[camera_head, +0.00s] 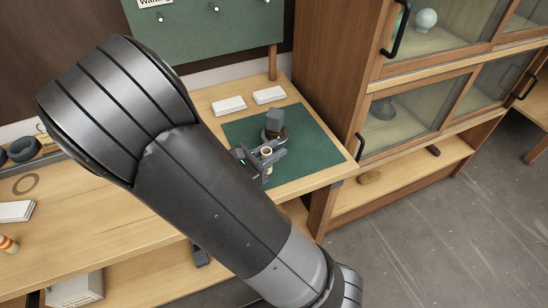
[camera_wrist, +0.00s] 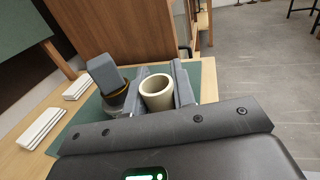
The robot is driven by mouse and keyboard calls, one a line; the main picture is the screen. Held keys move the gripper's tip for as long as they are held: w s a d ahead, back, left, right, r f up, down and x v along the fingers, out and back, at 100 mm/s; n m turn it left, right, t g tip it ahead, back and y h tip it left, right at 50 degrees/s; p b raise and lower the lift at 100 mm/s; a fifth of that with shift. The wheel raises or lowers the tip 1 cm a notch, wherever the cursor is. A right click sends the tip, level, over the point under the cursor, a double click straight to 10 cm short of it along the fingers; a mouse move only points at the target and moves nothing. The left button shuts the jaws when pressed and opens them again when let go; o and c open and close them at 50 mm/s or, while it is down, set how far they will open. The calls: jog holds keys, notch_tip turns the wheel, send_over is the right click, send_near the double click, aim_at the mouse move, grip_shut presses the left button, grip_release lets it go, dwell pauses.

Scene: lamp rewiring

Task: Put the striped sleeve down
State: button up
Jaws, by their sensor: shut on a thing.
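My gripper (camera_head: 262,155) is shut on a small cream hollow cylinder (camera_wrist: 157,97), open at the top. In the wrist view it stands roughly upright between the two grey fingers. It also shows small in the head view (camera_head: 267,151). I see no stripes on its visible part, and its lower part is hidden. The gripper is over the green mat (camera_head: 310,152); I cannot tell whether the cylinder touches it. An orange and white striped piece (camera_head: 8,243) lies on the bench at the far left, cut by the picture edge.
A grey block on a dark round base (camera_head: 274,122) stands on the mat close beside the cylinder. Two white stacks (camera_head: 229,105) (camera_head: 269,95) lie behind the mat. A wooden glass-fronted cabinet (camera_head: 335,70) rises to the right. The mat's right part is clear.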

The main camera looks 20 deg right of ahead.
jog(key=shift+f, duration=2.55)
jog(key=shift+f, duration=0.1)
jog(key=o, duration=0.9)
jog(key=shift+o, duration=0.2)
